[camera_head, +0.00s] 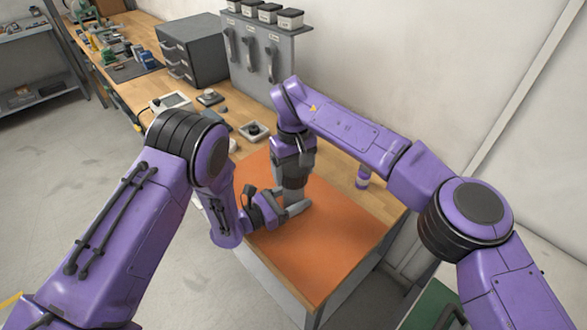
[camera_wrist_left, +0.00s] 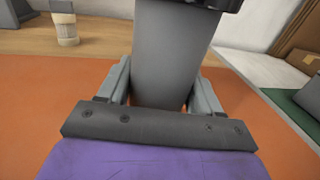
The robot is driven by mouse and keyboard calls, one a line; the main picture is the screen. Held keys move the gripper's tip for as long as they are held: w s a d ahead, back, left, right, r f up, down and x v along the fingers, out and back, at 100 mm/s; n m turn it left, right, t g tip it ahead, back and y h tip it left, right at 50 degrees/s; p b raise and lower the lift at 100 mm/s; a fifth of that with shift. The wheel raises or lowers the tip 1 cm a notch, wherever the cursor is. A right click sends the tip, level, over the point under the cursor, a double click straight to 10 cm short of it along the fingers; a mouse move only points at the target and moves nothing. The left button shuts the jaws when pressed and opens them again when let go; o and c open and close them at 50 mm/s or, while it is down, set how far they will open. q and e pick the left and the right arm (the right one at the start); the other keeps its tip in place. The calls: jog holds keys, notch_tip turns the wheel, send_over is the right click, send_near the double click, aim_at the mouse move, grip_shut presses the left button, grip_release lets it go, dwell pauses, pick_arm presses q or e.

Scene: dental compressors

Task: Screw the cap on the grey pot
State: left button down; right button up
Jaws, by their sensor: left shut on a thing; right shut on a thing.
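The grey pot (camera_wrist_left: 168,55) stands upright on the orange mat, between the two fingers of my left gripper (camera_wrist_left: 160,90) in the left wrist view. In the head view, my left gripper (camera_head: 297,208) reaches in low from the left and is shut on the pot (camera_head: 292,194). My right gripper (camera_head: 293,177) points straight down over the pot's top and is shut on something. The cap itself is hidden by the right gripper and wrist, so I cannot see how it sits on the pot. A dark edge of the right gripper shows at the top of the left wrist view.
The orange mat (camera_head: 330,245) is bare in front and to the right. A small purple and white bottle (camera_head: 363,177) stands at the bench's right. Small dark devices (camera_head: 254,131), a grey drawer box (camera_head: 193,50) and a tool panel (camera_head: 262,55) stand behind.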

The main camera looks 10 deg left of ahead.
jog(key=m, duration=0.2)
jog(key=shift+m, duration=0.3)
pick_arm(q)
jog(key=shift+d, duration=0.1)
pick_arm(e)
jog(key=o, duration=1)
jog(key=shift+c, duration=0.2)
jog(key=shift+r, duration=2.3)
jog(key=shift+c, duration=0.3)
